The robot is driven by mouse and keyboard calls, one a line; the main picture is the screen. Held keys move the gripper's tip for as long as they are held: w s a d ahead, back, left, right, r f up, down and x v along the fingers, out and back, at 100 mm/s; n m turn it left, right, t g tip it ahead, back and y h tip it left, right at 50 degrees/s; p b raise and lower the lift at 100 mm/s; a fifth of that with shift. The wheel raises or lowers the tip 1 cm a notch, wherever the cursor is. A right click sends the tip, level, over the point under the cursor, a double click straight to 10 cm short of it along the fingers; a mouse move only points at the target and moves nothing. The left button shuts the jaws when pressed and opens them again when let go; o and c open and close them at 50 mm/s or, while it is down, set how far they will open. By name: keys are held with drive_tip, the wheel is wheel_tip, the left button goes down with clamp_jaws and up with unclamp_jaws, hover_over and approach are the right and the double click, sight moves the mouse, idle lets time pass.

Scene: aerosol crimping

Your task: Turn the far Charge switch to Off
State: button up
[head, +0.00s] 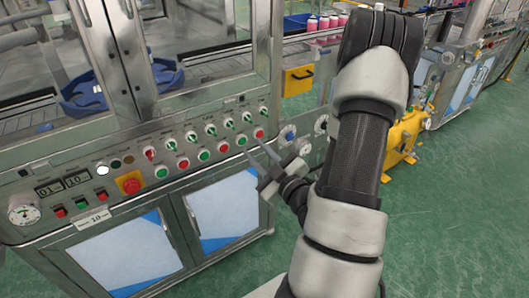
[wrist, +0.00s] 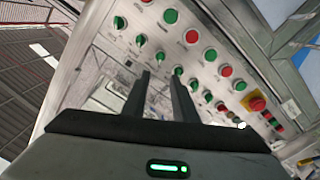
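A row of small rotary switches runs along the top of the steel control panel, with green and red handles. The far-end switch (head: 263,111) shows in the head view; in the wrist view the row's end switch (wrist: 119,22) is at upper left. The labels are too small to read, so I cannot tell which switch is Charge. My gripper (head: 259,150) is in front of the panel's far end, near the last buttons. In the wrist view my gripper (wrist: 160,74) has its fingers apart, with nothing held between them. Switches (wrist: 160,57) show just beyond the fingertips.
Below the switches is a row of green and red push buttons (head: 204,155). A red emergency stop on a yellow plate (head: 131,184) and digital displays (head: 64,185) are at left. A yellow box (head: 298,80) hangs behind.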

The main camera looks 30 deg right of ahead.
drive_tip(key=shift+s+p, duration=1.45)
drive_tip(key=shift+s, duration=0.6)
